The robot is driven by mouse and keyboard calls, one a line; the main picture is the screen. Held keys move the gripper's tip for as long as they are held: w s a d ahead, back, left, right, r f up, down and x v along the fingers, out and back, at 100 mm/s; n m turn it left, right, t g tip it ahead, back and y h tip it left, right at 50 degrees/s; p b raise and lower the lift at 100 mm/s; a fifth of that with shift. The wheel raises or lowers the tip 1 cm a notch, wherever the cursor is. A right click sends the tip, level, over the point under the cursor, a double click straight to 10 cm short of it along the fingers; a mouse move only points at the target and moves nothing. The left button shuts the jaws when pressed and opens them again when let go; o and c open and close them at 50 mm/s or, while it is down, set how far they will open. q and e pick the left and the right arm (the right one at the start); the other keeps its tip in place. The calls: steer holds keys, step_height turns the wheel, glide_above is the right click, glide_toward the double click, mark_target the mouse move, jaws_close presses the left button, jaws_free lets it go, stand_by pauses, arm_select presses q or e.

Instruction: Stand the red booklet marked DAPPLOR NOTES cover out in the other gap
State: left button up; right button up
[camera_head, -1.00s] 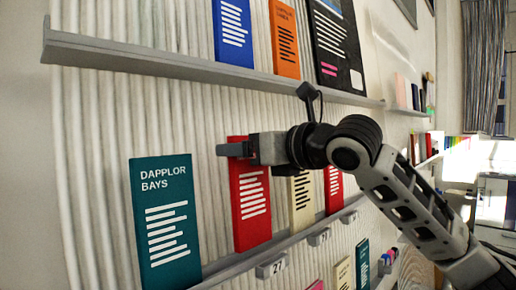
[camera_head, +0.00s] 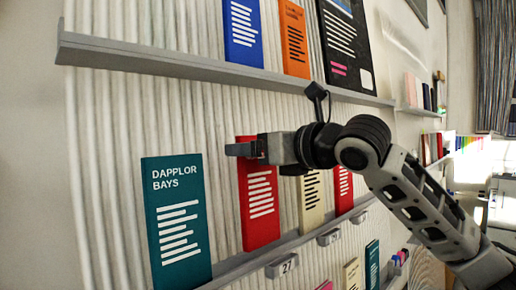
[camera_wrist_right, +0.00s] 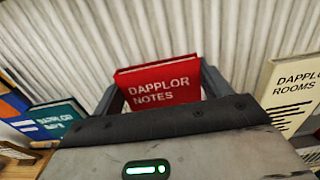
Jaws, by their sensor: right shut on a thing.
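The red booklet (camera_head: 259,205) stands upright, cover out, at the middle ledge in the head view, between the teal DAPPLOR BAYS booklet (camera_head: 178,222) and a cream booklet (camera_head: 312,205). In the right wrist view the red booklet (camera_wrist_right: 160,83) reads DAPPLOR NOTES. My right gripper (camera_head: 243,149) is shut on its top part, with a finger on either side. The gripper covers its title in the head view. Whether its lower edge rests on the ledge is hard to tell. My left gripper is not in view.
The middle ledge (camera_head: 238,272) carries tags, one marked 27 (camera_head: 285,266). Another red booklet (camera_head: 343,190) stands right of the cream one. An upper ledge (camera_head: 190,68) holds blue, orange and black booklets above my arm. More booklets stand below.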

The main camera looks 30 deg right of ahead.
steer(key=shift+f, duration=0.1)
steer(key=f+b+v, duration=0.1)
steer(key=b+v, duration=0.3)
steer(key=v, duration=0.4)
steer(key=x, duration=0.2)
steer(key=r+p+x, duration=0.1)
steer(key=x, duration=0.1)
steer(key=p+x, duration=0.1)
steer(key=x, duration=0.2)
steer(key=shift+w+r, duration=0.15)
steer(key=shift+r, duration=0.1)
arm_select(q)
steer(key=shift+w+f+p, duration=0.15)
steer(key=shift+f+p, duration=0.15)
steer(key=shift+p, duration=0.1)
arm_select(e)
steer(key=shift+w+a+f, duration=0.1)
steer(key=shift+w+f, duration=0.05)
steer(key=shift+w, duration=0.1)
